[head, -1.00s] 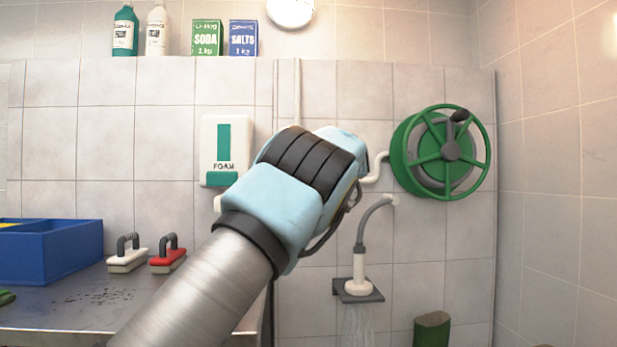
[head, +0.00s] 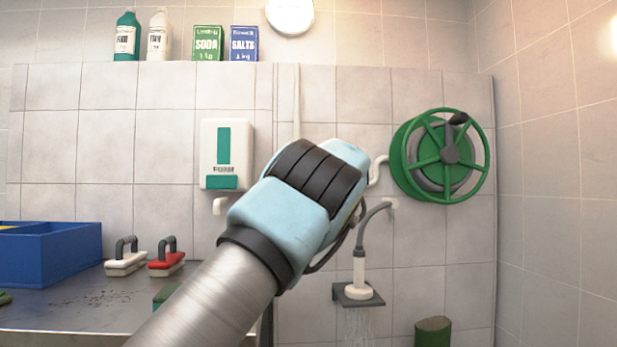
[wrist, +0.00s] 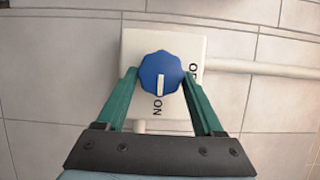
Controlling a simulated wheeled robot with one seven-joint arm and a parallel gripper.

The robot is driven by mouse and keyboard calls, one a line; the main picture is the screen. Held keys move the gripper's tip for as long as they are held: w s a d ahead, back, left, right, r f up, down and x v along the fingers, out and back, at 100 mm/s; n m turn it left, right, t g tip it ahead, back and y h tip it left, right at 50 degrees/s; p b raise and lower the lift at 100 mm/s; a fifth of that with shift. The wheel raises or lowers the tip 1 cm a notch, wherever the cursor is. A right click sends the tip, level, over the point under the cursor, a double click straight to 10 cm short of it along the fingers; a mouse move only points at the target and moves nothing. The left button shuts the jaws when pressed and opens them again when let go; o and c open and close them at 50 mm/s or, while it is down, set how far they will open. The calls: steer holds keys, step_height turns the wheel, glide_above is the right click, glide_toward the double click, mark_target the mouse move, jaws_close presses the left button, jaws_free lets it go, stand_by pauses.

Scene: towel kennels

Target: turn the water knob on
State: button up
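The water knob (wrist: 160,68) is blue and eight-sided, with a white pointer, on a white plate (wrist: 135,45) on the wall. In the wrist view its pointer points down to the ON label; the OFF label at the right is partly hidden. My gripper (wrist: 160,76) has one green finger on each side of the knob, the fingertips against its edges. In the head view my gripper's own body (head: 300,200) hides the knob and the fingers. Water runs down below the shower head (head: 358,289).
A pale pipe (wrist: 260,69) runs right from the plate. A green hose reel (head: 440,155) is on the wall at the right. A foam dispenser (head: 226,150) hangs left of my gripper. Brushes (head: 166,262) and a blue bin (head: 50,255) are on the metal table (head: 70,315).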

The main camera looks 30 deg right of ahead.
steer(key=o, duration=0.4)
steer(key=s+b, duration=0.1)
steer(key=s, duration=0.2)
steer(key=s+b, duration=0.1)
steer(key=s, duration=0.3)
steer(key=s+b, duration=0.1)
steer(key=s, duration=0.2)
steer(key=shift+s+a, duration=0.25)
steer(key=shift+s, duration=0.15)
